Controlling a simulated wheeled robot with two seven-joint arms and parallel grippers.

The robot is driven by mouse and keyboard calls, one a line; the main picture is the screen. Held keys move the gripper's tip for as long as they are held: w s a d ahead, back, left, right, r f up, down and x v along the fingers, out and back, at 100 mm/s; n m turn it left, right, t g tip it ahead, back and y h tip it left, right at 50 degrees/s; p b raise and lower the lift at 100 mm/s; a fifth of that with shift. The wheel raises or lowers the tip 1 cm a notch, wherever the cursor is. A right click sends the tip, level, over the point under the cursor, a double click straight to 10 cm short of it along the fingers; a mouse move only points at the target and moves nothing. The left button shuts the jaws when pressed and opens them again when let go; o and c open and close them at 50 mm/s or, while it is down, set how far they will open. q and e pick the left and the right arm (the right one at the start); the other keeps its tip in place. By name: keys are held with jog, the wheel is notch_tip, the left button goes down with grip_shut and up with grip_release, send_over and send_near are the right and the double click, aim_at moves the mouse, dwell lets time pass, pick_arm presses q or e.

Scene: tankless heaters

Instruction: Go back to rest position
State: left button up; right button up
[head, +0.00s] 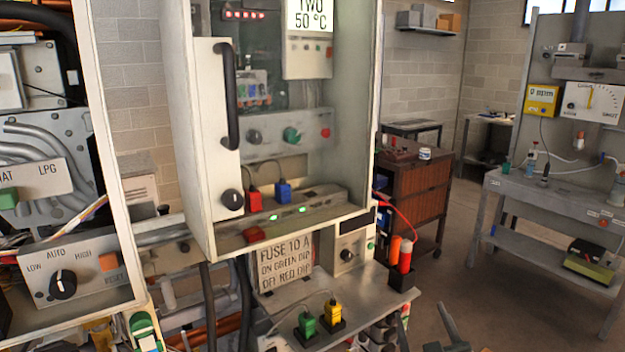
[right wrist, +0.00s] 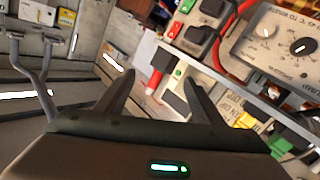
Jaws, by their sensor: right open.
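My right gripper (head: 447,333) shows at the bottom edge of the head view, right of the grey shelf. In the right wrist view its two dark fingers (right wrist: 158,85) stand apart with nothing between them. It appears clear of the shelf and units.
A shelf (head: 375,305) below the cabinet carries a green plug (head: 306,322), a yellow plug (head: 332,313) and orange-red cylinders (head: 405,256). Another heater unit (head: 95,255) stands at left. A brown cabinet (head: 415,195) and grey workbench (head: 550,195) stand at right, with open floor (head: 500,300) between.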

jog(key=s+d+f+m+g, duration=0.1)
jog(key=s+f+g, duration=0.7)
jog(key=s+f, duration=1.1)
jog(key=s+a+f+g+y, duration=0.1)
jog(key=s+f+g, duration=0.3)
jog(key=s, duration=0.5)
jog(key=s+f+g, duration=0.2)
jog(key=s+f, duration=0.3)
jog(key=s, duration=0.5)
notch_tip(320, 180, down, 27)
jog(key=g, duration=0.1)
jog(key=s+d+f+g, duration=0.1)
jog(key=s+d+f, duration=0.2)
jog(key=s+f, duration=1.5)
jog(key=shift+s+f+n, duration=0.3)
jog(key=shift+s+f, duration=0.1)
